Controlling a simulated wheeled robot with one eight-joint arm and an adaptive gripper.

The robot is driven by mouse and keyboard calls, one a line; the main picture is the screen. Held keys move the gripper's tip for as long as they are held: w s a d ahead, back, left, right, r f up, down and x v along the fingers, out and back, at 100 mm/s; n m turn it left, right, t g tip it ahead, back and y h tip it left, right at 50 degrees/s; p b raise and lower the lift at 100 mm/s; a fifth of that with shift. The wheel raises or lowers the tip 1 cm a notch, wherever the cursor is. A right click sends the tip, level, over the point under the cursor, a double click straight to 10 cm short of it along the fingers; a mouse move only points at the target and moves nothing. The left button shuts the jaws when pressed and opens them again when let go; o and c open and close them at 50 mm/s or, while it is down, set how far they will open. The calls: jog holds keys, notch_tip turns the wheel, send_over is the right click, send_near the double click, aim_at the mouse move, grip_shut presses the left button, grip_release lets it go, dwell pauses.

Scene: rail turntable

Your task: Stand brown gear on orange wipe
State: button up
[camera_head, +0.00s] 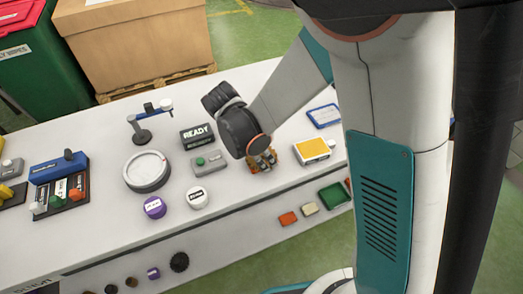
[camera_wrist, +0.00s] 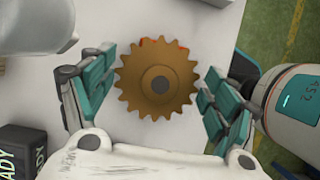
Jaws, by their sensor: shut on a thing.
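On the white table (camera_head: 85,245), a grey box with a green button (camera_head: 209,163) and a black READY sign (camera_head: 197,136) stand left of my gripper. A yellow-topped box (camera_head: 312,150) is close on the right. A round dish (camera_head: 147,171) and white and purple pucks stand further left.

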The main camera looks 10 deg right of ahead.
jog(key=o, duration=1.5)
jog(key=shift+c, duration=0.2)
jog(key=p+v, duration=0.3)
jog(key=v, duration=0.9)
